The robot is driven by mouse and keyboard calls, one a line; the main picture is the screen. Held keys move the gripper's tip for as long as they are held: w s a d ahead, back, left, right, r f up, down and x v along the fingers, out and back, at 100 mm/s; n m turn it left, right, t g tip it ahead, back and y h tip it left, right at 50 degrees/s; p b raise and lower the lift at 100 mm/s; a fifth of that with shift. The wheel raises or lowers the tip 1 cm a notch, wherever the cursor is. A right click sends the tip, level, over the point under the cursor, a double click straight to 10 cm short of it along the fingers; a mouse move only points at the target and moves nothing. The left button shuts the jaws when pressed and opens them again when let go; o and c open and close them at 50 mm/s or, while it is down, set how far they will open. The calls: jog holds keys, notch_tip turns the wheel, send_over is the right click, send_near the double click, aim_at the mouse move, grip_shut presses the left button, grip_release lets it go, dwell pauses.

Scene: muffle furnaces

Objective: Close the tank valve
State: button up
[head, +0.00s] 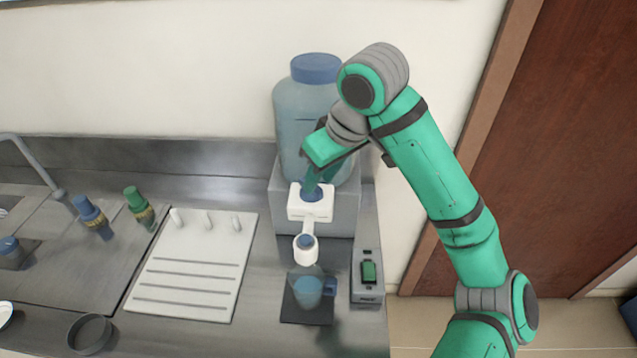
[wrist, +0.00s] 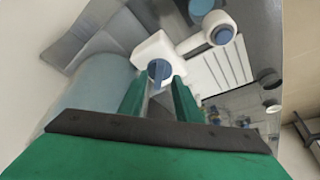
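A large translucent tank (head: 300,110) with a blue lid stands on a grey block against the wall. At its front is a white valve body (head: 296,207) with a blue valve knob (head: 312,195), which also shows in the wrist view (wrist: 158,72). A white spout (head: 306,251) with a blue cap reaches forward from it. My gripper (head: 318,185) points down at the knob from above. In the wrist view my gripper's fingers (wrist: 159,85) are apart, one on each side of the knob; I cannot tell whether they touch it.
A beaker (head: 307,289) with blue liquid stands under the spout on a dark pad (head: 303,318). A grey switch box (head: 368,285) with a green button is at right.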

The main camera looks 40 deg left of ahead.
aim_at(317, 190)
jog(key=shift+x, duration=1.6)
grip_shut()
jog(key=shift+n, duration=0.3)
jog(key=n+g, duration=0.1)
jog(key=n, duration=0.1)
jog(key=w+n, duration=0.1)
jog(key=n, duration=0.1)
jog(key=shift+g, duration=0.4)
jog(key=shift+w+r+n+g, duration=0.15)
jog(key=shift+n+g, duration=0.2)
jog(key=shift+n, duration=0.7)
jog(key=shift+w+f+n+g, duration=0.15)
jog(key=shift+n+g, duration=0.2)
jog(key=shift+n, duration=0.7)
jog(key=shift+a+r, duration=0.1)
